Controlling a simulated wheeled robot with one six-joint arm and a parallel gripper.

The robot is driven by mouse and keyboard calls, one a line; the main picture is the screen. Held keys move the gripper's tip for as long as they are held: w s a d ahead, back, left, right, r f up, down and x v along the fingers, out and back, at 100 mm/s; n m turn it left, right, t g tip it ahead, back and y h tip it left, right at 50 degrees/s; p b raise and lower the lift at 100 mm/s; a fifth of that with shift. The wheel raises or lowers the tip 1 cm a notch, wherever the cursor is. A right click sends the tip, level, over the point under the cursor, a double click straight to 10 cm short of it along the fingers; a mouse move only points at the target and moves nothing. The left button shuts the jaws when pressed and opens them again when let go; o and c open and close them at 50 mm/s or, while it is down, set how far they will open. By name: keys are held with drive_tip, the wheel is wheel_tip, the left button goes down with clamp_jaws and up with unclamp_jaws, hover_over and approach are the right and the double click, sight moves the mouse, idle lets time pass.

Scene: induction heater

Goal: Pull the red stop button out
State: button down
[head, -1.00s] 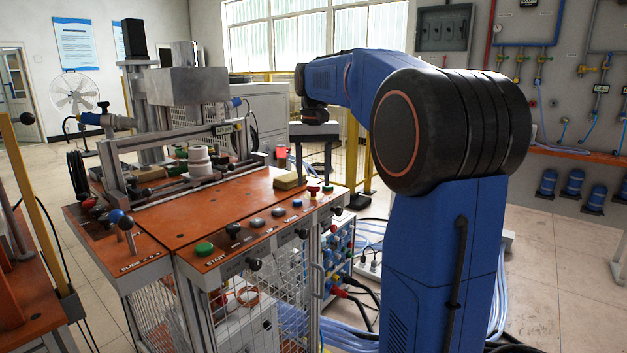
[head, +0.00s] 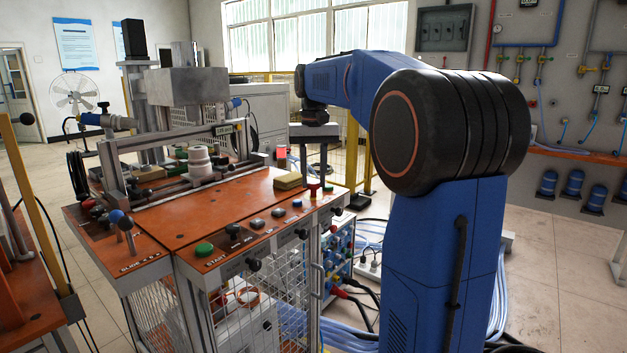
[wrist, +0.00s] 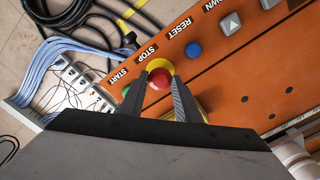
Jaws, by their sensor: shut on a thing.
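The red stop button (wrist: 159,78) sits on a yellow ring beside the STOP label in the wrist view. It also shows small near the right end of the orange panel in the head view (head: 313,189). My gripper (wrist: 160,80) has one finger on each side of the red cap and is shut on it. In the head view my gripper (head: 313,181) points down at the button from above. Its fingers hide part of the button's sides and the yellow ring.
A green START button (wrist: 125,91) lies close to my left finger in the wrist view. A blue RESET button (wrist: 193,49) and a grey arrow button (wrist: 231,22) follow along the orange panel.

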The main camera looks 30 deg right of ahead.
sight(313, 183)
drive_tip(key=c, duration=1.3)
unclamp_jaws()
drive_tip(key=shift+r, duration=0.15)
drive_tip(key=shift+c, duration=0.2)
drive_tip(key=shift+r, duration=0.1)
wheel_tip(313, 183, up, 17)
drive_tip(key=shift+r, duration=0.15)
drive_tip(key=s+a+f+n+t, duration=0.1)
drive_tip(key=s+a+f, duration=0.4)
drive_tip(key=s+f, duration=0.5)
drive_tip(key=s+a+f+n+t, duration=0.2)
drive_tip(key=s+a+f, duration=0.3)
drive_tip(key=s+f, duration=0.5)
drive_tip(key=s+a+f+n+t, duration=0.1)
drive_tip(key=s+a+f, duration=0.4)
drive_tip(key=s+f, duration=0.5)
wheel_tip(313, 183, down, 8)
drive_tip(key=shift+s+a+r+n+t, duration=0.3)
drive_tip(key=shift+a+n+t, duration=0.1)
drive_tip(key=shift+n, duration=0.1)
